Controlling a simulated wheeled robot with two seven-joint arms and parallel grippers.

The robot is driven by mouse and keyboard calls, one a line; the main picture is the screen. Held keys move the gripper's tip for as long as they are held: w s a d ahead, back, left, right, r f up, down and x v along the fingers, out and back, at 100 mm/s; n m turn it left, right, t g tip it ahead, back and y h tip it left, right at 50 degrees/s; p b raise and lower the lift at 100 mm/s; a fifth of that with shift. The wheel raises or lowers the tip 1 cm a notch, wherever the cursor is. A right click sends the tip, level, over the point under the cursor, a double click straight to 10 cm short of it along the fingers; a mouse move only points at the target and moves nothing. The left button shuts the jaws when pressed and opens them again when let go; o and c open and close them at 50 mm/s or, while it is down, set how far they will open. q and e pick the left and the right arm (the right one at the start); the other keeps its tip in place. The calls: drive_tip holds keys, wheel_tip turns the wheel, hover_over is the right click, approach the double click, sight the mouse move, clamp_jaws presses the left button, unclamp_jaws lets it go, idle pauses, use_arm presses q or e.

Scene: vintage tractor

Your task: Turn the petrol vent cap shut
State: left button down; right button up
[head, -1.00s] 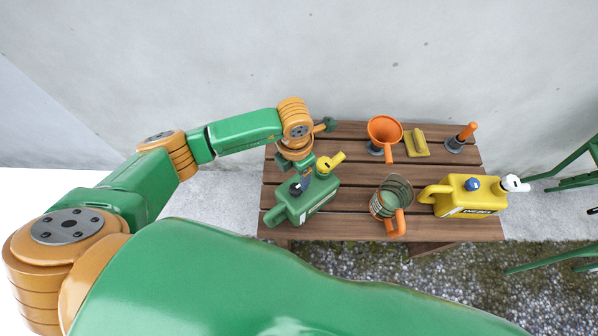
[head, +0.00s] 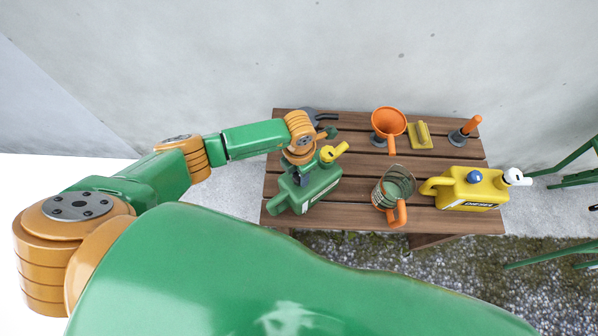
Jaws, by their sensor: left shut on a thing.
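The petrol can is a green can (head: 320,187) with a yellow spout (head: 333,152), lying or standing at the left end of the slatted wooden table. My left gripper (head: 301,179) comes down from above onto the top of this can, beside the spout. It is shut on the small dark vent cap, which the fingers and wrist almost wholly hide. The cap's turn angle cannot be seen. My right gripper is not in view.
On the table (head: 350,213) are an orange funnel (head: 388,122), a yellow brush-like block (head: 420,135), an orange-handled tool (head: 466,129), a clear jug (head: 394,185) with an orange handle and a yellow diesel can (head: 470,188). A grey tool (head: 318,115) lies at the back left. A wall stands behind.

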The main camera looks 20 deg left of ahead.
use_arm(q)
drive_tip(key=m+b, duration=0.1)
drive_tip(key=m, duration=0.1)
drive_tip(key=m+b, duration=0.1)
drive_tip(key=shift+w+f+m+b, duration=0.1)
drive_tip(key=shift+f+m+b, duration=0.1)
drive_tip(key=shift+m+b, duration=0.2)
drive_tip(key=m+b, duration=0.2)
drive_tip(key=m, duration=0.1)
drive_tip(key=shift+m+b, duration=0.3)
drive_tip(key=shift+b, duration=0.05)
drive_tip(key=m+b, duration=0.7)
drive_tip(key=b, duration=0.1)
drive_tip(key=shift+f+m, duration=0.1)
drive_tip(key=shift+m, duration=0.3)
drive_tip(key=shift+r+m+b, duration=0.2)
drive_tip(key=shift+m+b, duration=1.1)
drive_tip(key=shift+b, duration=0.15)
drive_tip(key=shift+r, duration=0.1)
